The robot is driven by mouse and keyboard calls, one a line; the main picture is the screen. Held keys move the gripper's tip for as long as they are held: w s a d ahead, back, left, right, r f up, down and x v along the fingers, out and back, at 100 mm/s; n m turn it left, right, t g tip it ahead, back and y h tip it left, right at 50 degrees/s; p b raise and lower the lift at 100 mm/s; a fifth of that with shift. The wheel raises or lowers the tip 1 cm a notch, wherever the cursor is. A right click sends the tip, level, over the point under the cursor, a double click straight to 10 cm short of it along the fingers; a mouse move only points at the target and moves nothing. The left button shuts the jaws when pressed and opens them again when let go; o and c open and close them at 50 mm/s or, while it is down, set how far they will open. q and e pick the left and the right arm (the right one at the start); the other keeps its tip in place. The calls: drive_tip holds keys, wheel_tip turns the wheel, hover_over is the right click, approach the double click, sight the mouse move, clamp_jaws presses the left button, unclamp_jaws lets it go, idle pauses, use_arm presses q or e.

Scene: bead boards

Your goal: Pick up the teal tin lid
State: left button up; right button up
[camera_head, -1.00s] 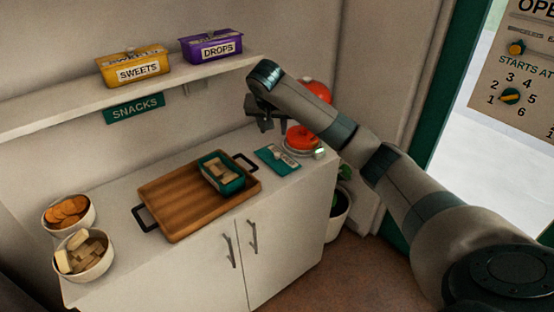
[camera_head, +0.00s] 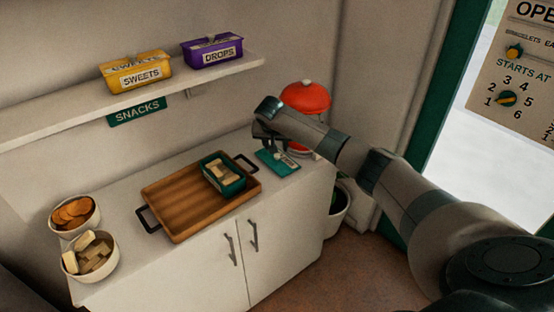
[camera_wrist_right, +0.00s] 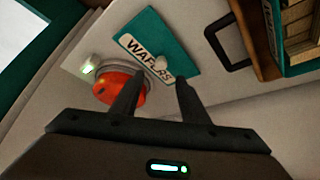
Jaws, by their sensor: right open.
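The teal tin lid (camera_head: 272,163) lies flat on the right part of the white counter, beside the tray. In the right wrist view the teal tin lid (camera_wrist_right: 172,38) shows a WAFERS label and a small pale knob. My right gripper (camera_head: 268,142) is over the lid, apart from it as far as I can tell. In the right wrist view my right gripper (camera_wrist_right: 158,78) is open and empty, its fingertips to either side of the knob's line. The teal tin (camera_head: 228,183) stands uncovered on the wooden tray (camera_head: 185,210) with wafers inside. My left gripper is not in view.
A red round appliance (camera_head: 306,97) with a raised lid stands close to the right of the tin lid. Two bowls, of biscuits (camera_head: 72,213) and wafers (camera_head: 90,258), stand at the left. A shelf (camera_head: 120,100) with yellow and purple tins hangs above.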

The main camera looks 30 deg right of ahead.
sight(277, 155)
idle(0.3)
drive_tip(key=shift+f+p, duration=0.45)
drive_tip(key=shift+f, duration=0.05)
drive_tip(key=p+x, duration=0.1)
drive_tip(key=x, duration=0.2)
drive_tip(key=shift+s+a+f, duration=0.1)
drive_tip(key=shift+s+a, duration=0.05)
drive_tip(key=shift+w+d+f, duration=0.1)
drive_tip(key=shift+d+f, duration=0.05)
drive_tip(key=shift+f, duration=0.2)
drive_tip(key=shift+w+d+f, duration=0.1)
drive_tip(key=shift+w+f, duration=0.05)
drive_tip(key=shift+f, duration=0.15)
clamp_jaws()
